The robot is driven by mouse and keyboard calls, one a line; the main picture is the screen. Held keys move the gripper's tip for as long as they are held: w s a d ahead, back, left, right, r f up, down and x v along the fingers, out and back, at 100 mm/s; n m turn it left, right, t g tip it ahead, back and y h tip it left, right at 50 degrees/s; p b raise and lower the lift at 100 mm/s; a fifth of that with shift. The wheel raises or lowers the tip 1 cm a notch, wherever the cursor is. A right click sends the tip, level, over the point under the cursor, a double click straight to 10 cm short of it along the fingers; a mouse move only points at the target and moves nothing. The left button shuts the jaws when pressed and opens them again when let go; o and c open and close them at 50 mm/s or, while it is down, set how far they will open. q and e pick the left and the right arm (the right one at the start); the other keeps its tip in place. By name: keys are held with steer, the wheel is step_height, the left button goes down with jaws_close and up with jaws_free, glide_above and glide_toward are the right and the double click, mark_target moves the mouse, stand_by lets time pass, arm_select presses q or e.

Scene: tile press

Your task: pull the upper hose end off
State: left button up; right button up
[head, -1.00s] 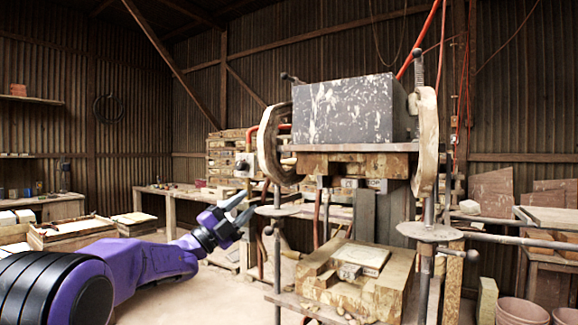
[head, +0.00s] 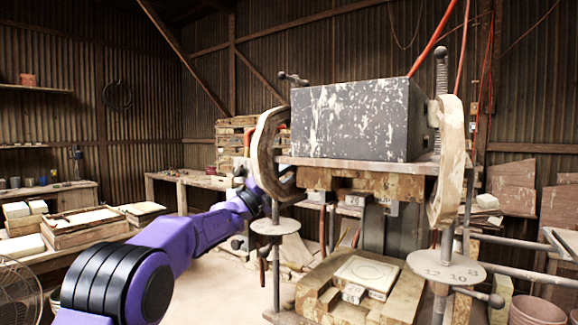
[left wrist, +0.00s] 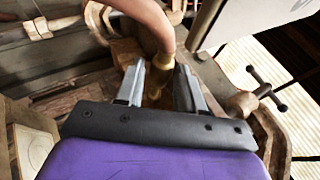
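The hose (left wrist: 150,25) shows in the left wrist view as a thick pinkish-brown tube curving down from the top. Its end (left wrist: 163,61) has a brass-coloured fitting and lies just ahead of my left fingertips, roughly in line with the gap. My left gripper (left wrist: 158,85) is open, with one finger on each side of the gap and nothing clearly held. In the head view my left gripper (head: 250,190) is at the left side of the press (head: 352,162), partly hidden by the curved side frame (head: 264,150). My right gripper is not in view.
A dark speckled block (head: 355,120) sits on top of the press. A round plate (head: 275,226) on a post stands close below my left gripper. A T-handled screw (left wrist: 265,90) is right of the fingers in the wrist view. Open floor lies left of the press.

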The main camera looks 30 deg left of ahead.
arm_select(q)
steer(key=shift+s+d+r, duration=0.1)
steer(key=shift+d+r, duration=0.05)
jaws_close()
steer(key=a, duration=0.2)
steer(key=a+b, duration=0.1)
steer(key=shift+w+a, duration=0.15)
steer(key=shift+w, duration=0.1)
jaws_free()
steer(key=shift+a, duration=0.2)
steer(key=b+v, duration=0.6)
steer(key=v, duration=0.4)
steer(key=shift+s+a+f+b, duration=0.15)
steer(key=shift+a+f+b, duration=0.1)
steer(key=shift+b, duration=0.1)
